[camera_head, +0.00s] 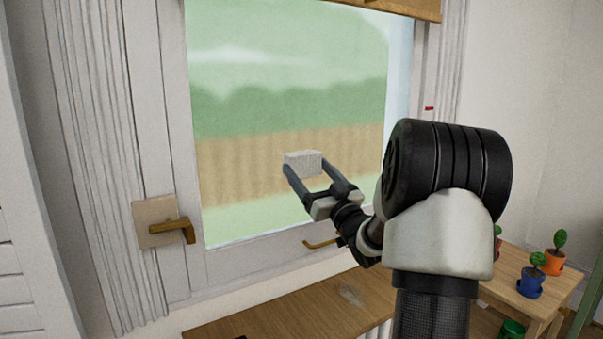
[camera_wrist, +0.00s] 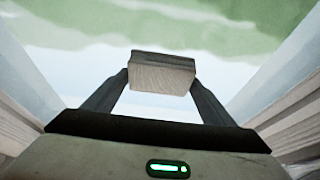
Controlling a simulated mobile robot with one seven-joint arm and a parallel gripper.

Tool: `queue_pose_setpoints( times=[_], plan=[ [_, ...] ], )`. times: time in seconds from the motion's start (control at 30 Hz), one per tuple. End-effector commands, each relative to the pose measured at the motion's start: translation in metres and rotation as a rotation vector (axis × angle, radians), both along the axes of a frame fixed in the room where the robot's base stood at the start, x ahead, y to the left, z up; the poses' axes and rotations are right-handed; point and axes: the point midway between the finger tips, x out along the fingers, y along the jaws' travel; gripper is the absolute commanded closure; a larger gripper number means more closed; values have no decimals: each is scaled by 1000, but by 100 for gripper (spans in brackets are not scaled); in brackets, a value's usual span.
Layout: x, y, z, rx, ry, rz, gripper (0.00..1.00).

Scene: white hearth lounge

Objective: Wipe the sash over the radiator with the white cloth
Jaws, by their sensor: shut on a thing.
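My gripper (camera_head: 304,168) is shut on the white cloth (camera_head: 303,161), a small folded block held between the two fingertips. The cloth also shows in the wrist view (camera_wrist: 162,77), between the dark fingers. In the head view the gripper is raised in front of the window sash (camera_head: 290,95), over the lower middle of its glass. Green and brown scenery shows through the pane. I cannot tell whether the cloth touches the glass. The radiator is mostly hidden; a white ribbed part (camera_head: 375,336) shows below the wooden sill.
A wooden sill (camera_head: 290,310) with a pale patch runs below the window. A brass handle (camera_head: 187,230) juts out at the left frame, and another brass handle (camera_head: 318,243) sits below my gripper. A small table (camera_head: 510,270) with potted plants stands at the right. A blind hangs at the top.

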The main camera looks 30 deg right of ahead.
Motion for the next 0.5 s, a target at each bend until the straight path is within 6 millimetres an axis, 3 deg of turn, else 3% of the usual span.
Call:
queue_pose_setpoints(
  times=[0.5],
  plan=[
    [-1,-31,-1,0,1,-2,40]
  ],
)
